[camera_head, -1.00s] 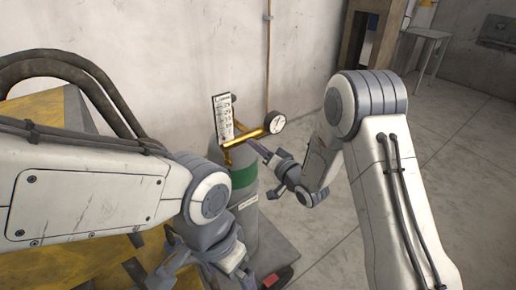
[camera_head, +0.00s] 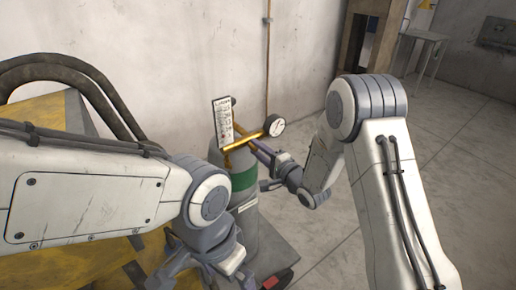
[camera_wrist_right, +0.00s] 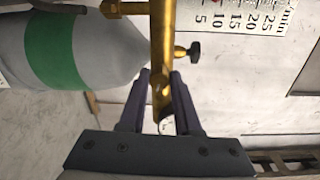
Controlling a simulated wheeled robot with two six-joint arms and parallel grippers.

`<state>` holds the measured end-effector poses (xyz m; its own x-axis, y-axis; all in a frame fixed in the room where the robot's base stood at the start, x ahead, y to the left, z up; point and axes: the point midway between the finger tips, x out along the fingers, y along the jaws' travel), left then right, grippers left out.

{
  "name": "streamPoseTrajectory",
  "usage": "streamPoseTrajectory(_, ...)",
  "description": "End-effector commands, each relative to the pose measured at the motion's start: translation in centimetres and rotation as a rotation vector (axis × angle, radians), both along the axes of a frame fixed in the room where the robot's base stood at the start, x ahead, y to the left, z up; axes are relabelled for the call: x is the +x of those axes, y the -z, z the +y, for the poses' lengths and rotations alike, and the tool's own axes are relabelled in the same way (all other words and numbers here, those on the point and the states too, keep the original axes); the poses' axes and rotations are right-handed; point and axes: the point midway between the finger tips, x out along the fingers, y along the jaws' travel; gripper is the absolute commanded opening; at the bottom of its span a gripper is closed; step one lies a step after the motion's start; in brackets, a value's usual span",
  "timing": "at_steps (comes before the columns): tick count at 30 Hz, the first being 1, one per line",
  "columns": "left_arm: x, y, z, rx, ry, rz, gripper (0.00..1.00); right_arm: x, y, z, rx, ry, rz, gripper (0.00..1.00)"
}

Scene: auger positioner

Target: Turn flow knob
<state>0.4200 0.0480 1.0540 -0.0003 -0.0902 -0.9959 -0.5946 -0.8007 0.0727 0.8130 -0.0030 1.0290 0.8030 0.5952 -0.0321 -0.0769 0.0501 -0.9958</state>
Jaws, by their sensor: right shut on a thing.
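The brass regulator bar (camera_head: 242,140) sits on top of a grey gas cylinder with a green band (camera_head: 243,180). A round gauge (camera_head: 274,125) is at its right end and an upright white flow scale (camera_head: 222,122) at its left. My right gripper (camera_head: 256,148) reaches in from the right. In the right wrist view, its two fingers (camera_wrist_right: 161,75) stand on either side of the brass bar (camera_wrist_right: 163,50), shut on it as far as I can see. A small black knob (camera_wrist_right: 194,51) on a brass stem shows just beyond the fingertips, to the right. My left gripper (camera_head: 208,275) hangs low, its fingertips unclear.
A yellow worn surface (camera_head: 60,260) with thick black hoses (camera_head: 95,85) lies at the left. A concrete wall (camera_head: 170,60) stands close behind the cylinder. A grey table (camera_head: 425,40) is far off at the back right.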

Motion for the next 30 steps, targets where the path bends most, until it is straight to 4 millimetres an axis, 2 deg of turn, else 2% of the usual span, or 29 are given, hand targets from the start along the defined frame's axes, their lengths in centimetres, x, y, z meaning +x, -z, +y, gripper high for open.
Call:
streamPoseTrajectory(12,0.0,-0.69,0.0,0.0,0.0,0.0,1.0,0.19,0.02,-0.41,0.199,0.012,0.146,0.0)
streamPoseTrajectory(30,0.0,-0.78,0.0,0.0,0.0,0.0,1.0,0.2,0.09,-0.44,0.245,0.012,0.178,0.0)
